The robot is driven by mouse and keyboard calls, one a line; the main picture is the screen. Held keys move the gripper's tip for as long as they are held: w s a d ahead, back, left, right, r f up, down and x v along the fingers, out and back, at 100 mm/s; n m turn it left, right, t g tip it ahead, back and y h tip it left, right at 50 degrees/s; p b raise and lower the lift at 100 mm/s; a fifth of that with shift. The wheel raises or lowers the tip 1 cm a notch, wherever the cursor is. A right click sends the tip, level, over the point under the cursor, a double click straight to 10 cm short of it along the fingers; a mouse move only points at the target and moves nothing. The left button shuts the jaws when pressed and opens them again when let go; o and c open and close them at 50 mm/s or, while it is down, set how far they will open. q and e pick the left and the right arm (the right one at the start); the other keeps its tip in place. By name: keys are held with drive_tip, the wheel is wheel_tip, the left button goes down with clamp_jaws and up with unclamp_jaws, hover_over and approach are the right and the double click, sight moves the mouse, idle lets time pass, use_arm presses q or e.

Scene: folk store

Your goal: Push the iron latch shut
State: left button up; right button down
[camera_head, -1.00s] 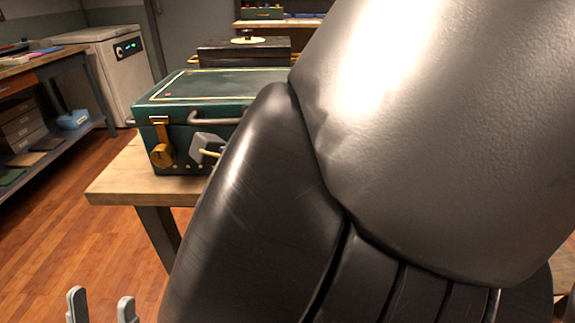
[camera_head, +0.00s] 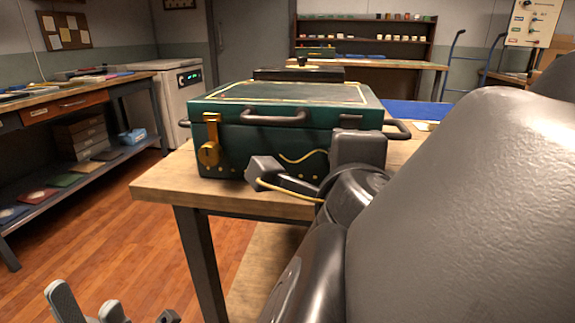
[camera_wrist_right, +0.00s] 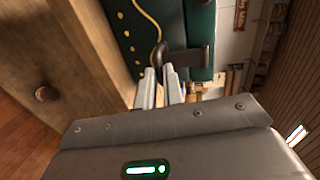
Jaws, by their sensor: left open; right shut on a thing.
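The green chest (camera_head: 300,135) stands closed on a wooden table. A brass clasp (camera_head: 208,145) hangs at its front left, and a dark iron latch (camera_head: 350,121) is at its upper front right, partly hidden by my right arm. In the right wrist view the dark latch (camera_wrist_right: 190,58) lies at the fingertips of my right gripper (camera_wrist_right: 160,80), which is shut on it with a narrow gap between the fingers. In the head view my right arm hides that gripper. How far the latch is turned is unclear. My left gripper (camera_head: 85,305) is open and empty, low at the left.
The wooden table (camera_head: 165,190) has free room at its front left edge. A dark handle (camera_head: 273,117) sticks out from the chest front. A black box (camera_head: 300,74) stands behind the chest. A workbench (camera_head: 95,95) is at the left, with open floor between.

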idle(0.3)
drive_tip(key=c, duration=1.5)
unclamp_jaws()
